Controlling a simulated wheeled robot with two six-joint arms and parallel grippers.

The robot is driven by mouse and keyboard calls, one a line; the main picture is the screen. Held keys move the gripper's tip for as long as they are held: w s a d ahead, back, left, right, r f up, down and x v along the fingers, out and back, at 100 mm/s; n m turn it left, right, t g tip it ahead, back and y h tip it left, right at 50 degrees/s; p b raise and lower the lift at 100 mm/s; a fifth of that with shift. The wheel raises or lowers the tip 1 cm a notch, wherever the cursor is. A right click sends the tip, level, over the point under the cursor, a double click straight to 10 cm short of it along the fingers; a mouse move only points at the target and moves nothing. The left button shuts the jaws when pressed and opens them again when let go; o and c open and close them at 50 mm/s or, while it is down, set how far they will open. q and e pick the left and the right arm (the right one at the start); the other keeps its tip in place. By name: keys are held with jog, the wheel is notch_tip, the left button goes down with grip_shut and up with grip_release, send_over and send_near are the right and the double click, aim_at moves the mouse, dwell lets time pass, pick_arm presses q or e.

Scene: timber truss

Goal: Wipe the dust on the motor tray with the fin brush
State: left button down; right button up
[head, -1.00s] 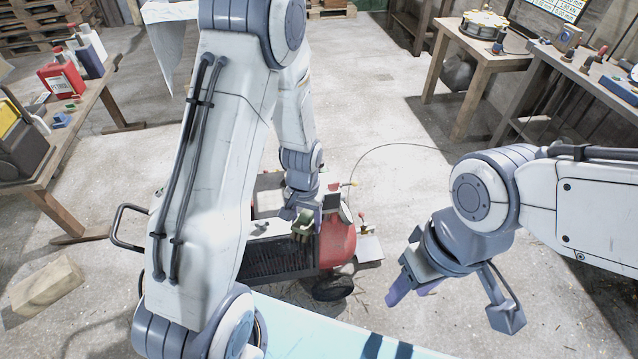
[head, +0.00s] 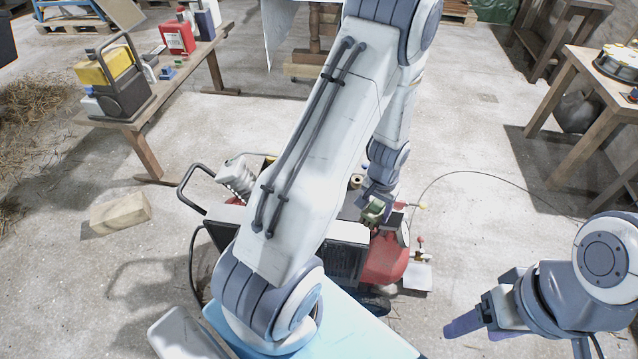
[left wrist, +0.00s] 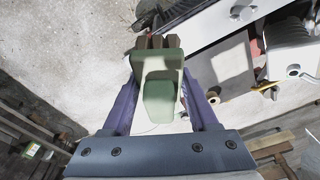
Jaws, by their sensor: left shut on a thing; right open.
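My left gripper (head: 378,200) is shut on the fin brush, a green-handled brush (left wrist: 160,82) with brown bristle blocks at its far end in the left wrist view. The brush also shows as a small green shape (head: 373,211) in the head view, above the red-tanked compressor (head: 386,262). A flat pale panel with a dark edge (left wrist: 215,22), on the machine in the left wrist view, may be the motor tray; I cannot make out dust on it. Contact between bristles and machine cannot be told. My left arm hides part of the machine. My right gripper (head: 520,335) is open and empty at lower right.
A wooden bench (head: 143,130) with a yellow-topped box (head: 103,68) and red container (head: 177,38) stands at upper left. A wooden block (head: 120,212) lies on the floor. A pale blue surface (head: 350,325) is in front. A hose runs right; a table (head: 590,85) stands there.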

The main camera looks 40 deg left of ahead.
pick_arm(q)
jog(key=w+a+f+n+t+b, duration=0.1)
jog(key=a+f, duration=0.2)
jog(key=a, duration=0.4)
jog(key=w+a+f+n+t+y+b, duration=0.1)
jog(key=w+a+f+n+b, duration=0.1)
jog(key=a, duration=0.5)
jog(key=w+a+f+n+t+y+b, duration=0.1)
jog(key=a+f+n, duration=0.1)
jog(key=a+f, duration=0.3)
jog(key=shift+w+a+f+t, duration=0.1)
jog(key=shift+w+a+t, duration=0.1)
jog(key=shift+a, duration=0.35)
jog(key=shift+w+a+t, duration=0.1)
jog(key=shift+w+a, duration=0.05)
jog(key=shift+a, duration=0.4)
notch_tip(320, 180, down, 6)
jog(key=b, duration=0.6)
jog(key=shift+f, duration=0.2)
jog(key=shift+s+d+r+b, duration=0.1)
jog(key=shift+s+d+b, duration=0.1)
jog(key=shift+s+d, duration=0.4)
jog(key=shift+s+d+r+b, duration=0.15)
jog(key=shift+s+d, duration=0.1)
jog(key=shift+s, duration=0.55)
jog(key=shift+f, duration=0.35)
